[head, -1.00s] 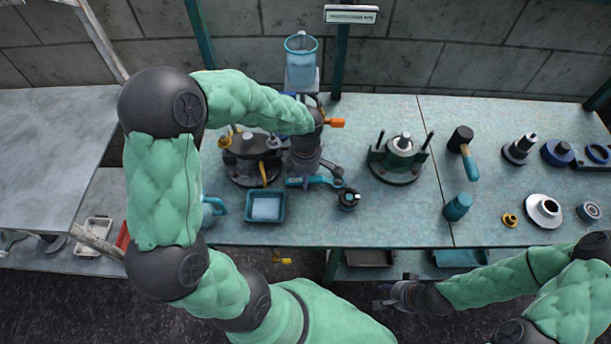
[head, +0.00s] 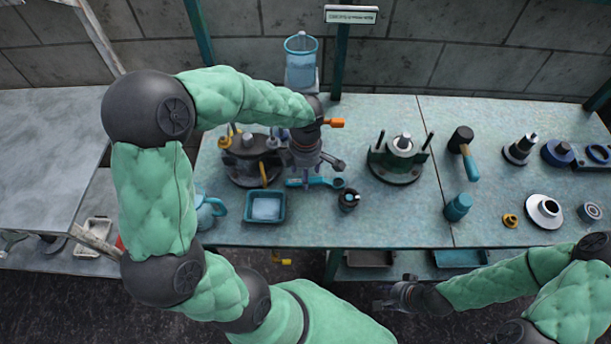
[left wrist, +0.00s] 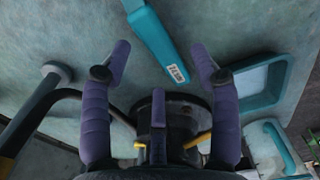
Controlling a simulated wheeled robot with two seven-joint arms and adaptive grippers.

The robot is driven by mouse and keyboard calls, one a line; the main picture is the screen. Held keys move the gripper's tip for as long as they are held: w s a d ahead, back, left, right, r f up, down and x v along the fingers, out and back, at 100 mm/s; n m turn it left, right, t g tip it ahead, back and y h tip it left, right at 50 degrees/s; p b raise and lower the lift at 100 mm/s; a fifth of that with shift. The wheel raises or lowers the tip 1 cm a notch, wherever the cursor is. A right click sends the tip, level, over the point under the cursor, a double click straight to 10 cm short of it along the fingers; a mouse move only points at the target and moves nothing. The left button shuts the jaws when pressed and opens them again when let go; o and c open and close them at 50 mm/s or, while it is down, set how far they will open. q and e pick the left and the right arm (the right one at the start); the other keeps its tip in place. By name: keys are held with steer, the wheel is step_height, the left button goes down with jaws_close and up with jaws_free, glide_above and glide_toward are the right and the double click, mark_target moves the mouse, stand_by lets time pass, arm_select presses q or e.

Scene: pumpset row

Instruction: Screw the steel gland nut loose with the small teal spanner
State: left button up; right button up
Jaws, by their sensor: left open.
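The small teal spanner (head: 318,182) lies on the bench beside the teal tray, and shows as a teal bar with a pale label in the left wrist view (left wrist: 157,42). My left gripper (head: 322,165) is over the bench just behind the spanner; part of it is hidden by my arm. In the left wrist view its purple fingers (left wrist: 162,62) are wide apart and empty, with the spanner's labelled end between and beyond them. A dark pump with yellow handles (head: 250,158) stands left of it. I cannot make out the steel gland nut for certain. My right gripper (head: 385,300) hangs in front of the bench, its jaws unclear.
A teal tray (head: 251,219) and a dark cup (head: 349,199) are near the spanner. Bare bench lies around (head: 405,220).

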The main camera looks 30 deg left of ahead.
arm_select(q)
step_height(320, 180, up, 9)
stand_by(0.3)
stand_by(0.8)
